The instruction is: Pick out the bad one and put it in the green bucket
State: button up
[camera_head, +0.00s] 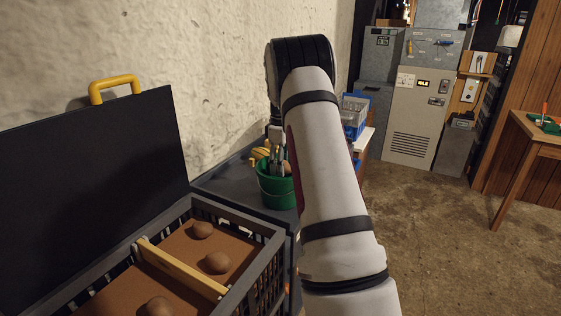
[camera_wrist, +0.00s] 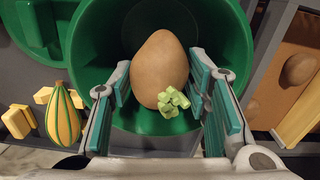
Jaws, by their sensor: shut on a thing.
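A brown potato with pale green sprouts (camera_wrist: 160,60) is between the two fingers of my gripper (camera_wrist: 158,84) in the wrist view. My gripper is shut on it. The green bucket (camera_wrist: 90,35) is around and beneath the potato in that view, so the potato is over or within its mouth; the exact height is unclear. In the head view the green bucket (camera_head: 279,193) stands on a dark surface, with my gripper (camera_head: 279,162) at its opening. Several brown potatoes, including one near the divider (camera_head: 217,262) and one farther back (camera_head: 203,230), lie in the crate (camera_head: 262,232).
A wooden divider (camera_head: 180,268) crosses the crate. A dark panel with a yellow handle (camera_head: 115,82) stands at left. A striped yellow-green squash (camera_wrist: 62,115) and yellow pieces (camera_wrist: 18,120) lie beside the bucket. A rough wall is close behind; open floor (camera_head: 450,240) is at right.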

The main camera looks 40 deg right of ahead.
jog(key=shift+f+b, duration=0.65)
jog(key=shift+f, duration=1.65)
jog(key=shift+f+b, duration=1)
jog(key=shift+f, duration=1.8)
dwell(0.7)
dwell(0.5)
jog(key=o, duration=0.8)
notch_tip(320, 180, up, 12)
jog(key=shift+r, duration=0.1)
